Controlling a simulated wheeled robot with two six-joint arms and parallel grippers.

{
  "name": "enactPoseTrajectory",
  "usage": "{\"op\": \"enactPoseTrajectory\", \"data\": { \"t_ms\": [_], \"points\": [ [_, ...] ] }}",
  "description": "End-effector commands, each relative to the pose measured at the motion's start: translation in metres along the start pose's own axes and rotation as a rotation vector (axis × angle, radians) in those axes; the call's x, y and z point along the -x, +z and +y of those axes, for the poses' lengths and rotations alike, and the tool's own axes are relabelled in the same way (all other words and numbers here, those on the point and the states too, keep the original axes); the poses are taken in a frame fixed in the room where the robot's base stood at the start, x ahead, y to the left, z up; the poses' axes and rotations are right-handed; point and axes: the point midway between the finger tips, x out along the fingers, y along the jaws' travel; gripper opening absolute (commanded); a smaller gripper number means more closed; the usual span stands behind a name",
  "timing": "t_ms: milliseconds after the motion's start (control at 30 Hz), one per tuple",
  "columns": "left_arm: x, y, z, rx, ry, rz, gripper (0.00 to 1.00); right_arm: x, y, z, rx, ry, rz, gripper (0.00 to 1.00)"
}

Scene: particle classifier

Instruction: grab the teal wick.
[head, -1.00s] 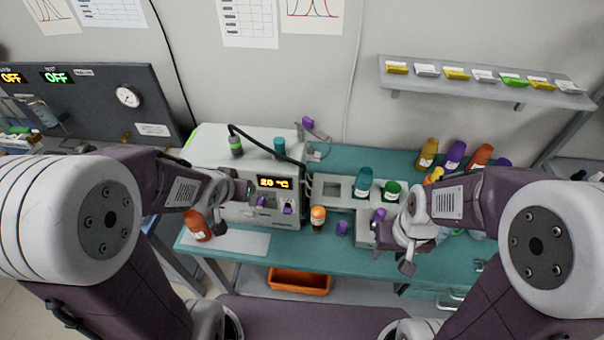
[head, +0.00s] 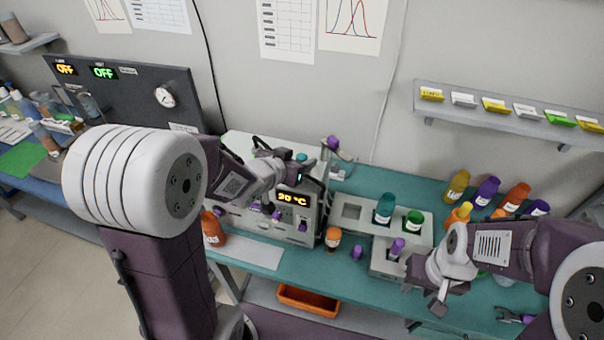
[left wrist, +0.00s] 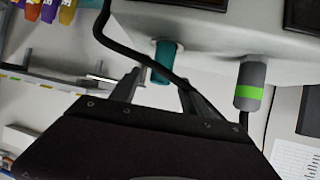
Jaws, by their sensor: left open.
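The teal wick (left wrist: 163,60) is a short teal cylinder on the white machine's top. In the left wrist view it shows just beyond my left gripper (left wrist: 165,95), whose fingers are spread apart with the wick in line with the gap. The fingers do not visibly touch it. In the head view only a bit of the teal wick (head: 301,157) shows beside my left gripper (head: 278,152), which hangs over the machine. My right gripper (head: 424,297) is over the bench at the right, fingers apart and empty.
A grey cylinder with a green band (left wrist: 250,85) stands near the wick. A black cable (left wrist: 120,45) arches across the machine, close to the fingers. The white machine (head: 306,222) sits on the teal bench. A rack (head: 350,212) with a teal bottle (head: 384,208) stands right of it.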

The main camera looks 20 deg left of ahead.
Motion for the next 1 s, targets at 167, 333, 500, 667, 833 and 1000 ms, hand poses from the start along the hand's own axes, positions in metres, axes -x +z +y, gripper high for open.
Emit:
{"op": "enactPoseTrajectory", "data": {
  "t_ms": [167,333,500,667,833,1000],
  "points": [
    [-0.021,-0.001,-0.001,0.0,0.002,-0.004,0.54,0.004,0.0,0.0,0.0,0.0,0.0,0.38],
    [-0.047,-0.001,-0.002,-0.001,0.001,-0.002,0.54,0.006,-0.001,0.0,0.0,0.0,0.0,0.38],
    [-0.052,-0.001,-0.002,0.0,-0.001,0.001,0.54,0.005,-0.001,0.0,0.0,0.0,0.0,0.38],
    [-0.051,-0.001,-0.002,0.0,0.0,0.0,0.35,0.005,-0.001,0.0,0.0,0.0,0.0,0.38],
    [-0.051,-0.001,-0.002,0.0,0.0,0.0,0.0,0.005,-0.001,0.0,0.0,0.0,0.0,0.38],
    [-0.051,-0.001,-0.002,-0.001,-0.001,0.0,0.0,0.005,-0.001,0.0,0.0,0.0,0.0,0.38]
  ]
}}
